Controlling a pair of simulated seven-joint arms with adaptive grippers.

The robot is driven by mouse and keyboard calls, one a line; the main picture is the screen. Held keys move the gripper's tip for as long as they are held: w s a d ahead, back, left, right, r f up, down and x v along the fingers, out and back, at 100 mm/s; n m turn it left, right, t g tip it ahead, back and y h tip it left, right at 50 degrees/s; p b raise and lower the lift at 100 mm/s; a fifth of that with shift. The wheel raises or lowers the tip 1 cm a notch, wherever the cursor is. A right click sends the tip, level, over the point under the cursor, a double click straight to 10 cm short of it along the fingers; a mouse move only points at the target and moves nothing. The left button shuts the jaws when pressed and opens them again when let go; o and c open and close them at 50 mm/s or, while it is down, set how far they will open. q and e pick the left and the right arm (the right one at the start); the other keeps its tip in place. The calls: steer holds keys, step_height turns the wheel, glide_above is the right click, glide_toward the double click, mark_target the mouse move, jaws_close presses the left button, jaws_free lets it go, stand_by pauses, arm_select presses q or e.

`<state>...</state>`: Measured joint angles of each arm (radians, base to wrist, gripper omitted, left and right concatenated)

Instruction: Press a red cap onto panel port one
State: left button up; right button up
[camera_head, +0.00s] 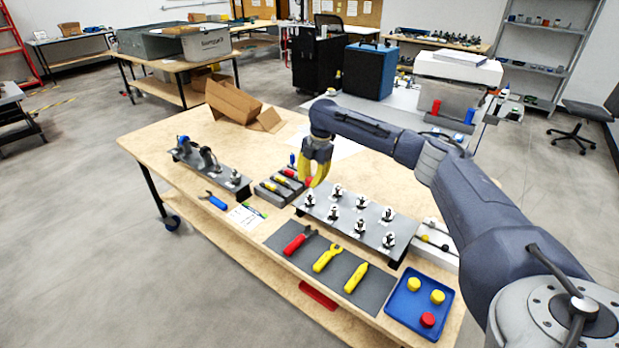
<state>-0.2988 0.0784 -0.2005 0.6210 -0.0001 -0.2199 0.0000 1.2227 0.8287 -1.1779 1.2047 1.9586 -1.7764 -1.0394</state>
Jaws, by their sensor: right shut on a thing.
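My right gripper (314,180) has yellow fingers and points down. It is closed on a small red piece that shows between its fingertips and looks like a red cap (310,181); the fingers partly hide it. The gripper is over the left end of the grey panel (345,226), close above a port (309,199) at that end. Contact cannot be told. Several metallic ports stand in two rows on the panel; no port number is readable. Another red cap (428,319) lies with two yellow caps (438,296) in a blue tray (405,318). My left gripper is out of view.
A grey mat (283,244) in front holds red-handled pliers and yellow tools. A tool block (268,194) and a second fixture (210,174) stand to the left. An open cardboard box (233,103) lies behind. My right arm spans the table's right side.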

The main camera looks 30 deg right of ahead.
mark_target(309, 199)
steer(key=shift+f, duration=2.05)
steer(key=shift+f, duration=1.45)
steer(key=shift+c, duration=0.3)
steer(key=o, duration=0.9)
step_height(309, 199, up, 12)
steer(key=s+d, duration=0.1)
steer(key=shift+d, duration=0.25)
